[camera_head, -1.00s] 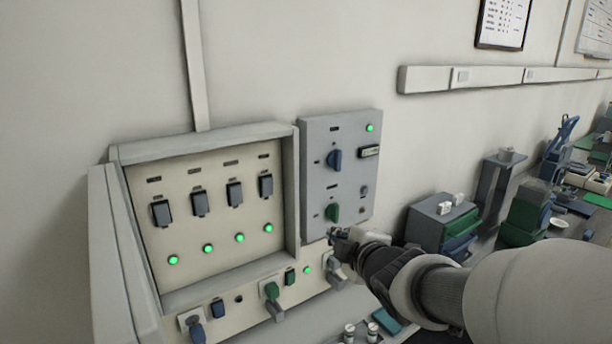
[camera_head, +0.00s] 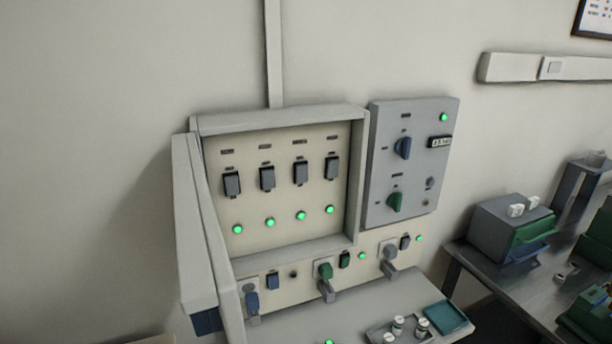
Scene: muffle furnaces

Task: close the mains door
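The mains door (camera_head: 195,235) is a pale grey panel at the left edge of the mains cabinet (camera_head: 360,185). It stands open, swung out towards me, seen nearly edge-on. Inside the cabinet are several dark switches (camera_head: 267,178) in a row, with lit green lamps (camera_head: 270,222) below them. My gripper is not in view, so its state is hidden.
A grey control box (camera_head: 412,165) with a blue knob and a green knob hangs right of the cabinet. Below are plugged sockets (camera_head: 325,271), a tray (camera_head: 385,336) with small jars and a teal pad (camera_head: 445,317). Bare wall lies left of the door.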

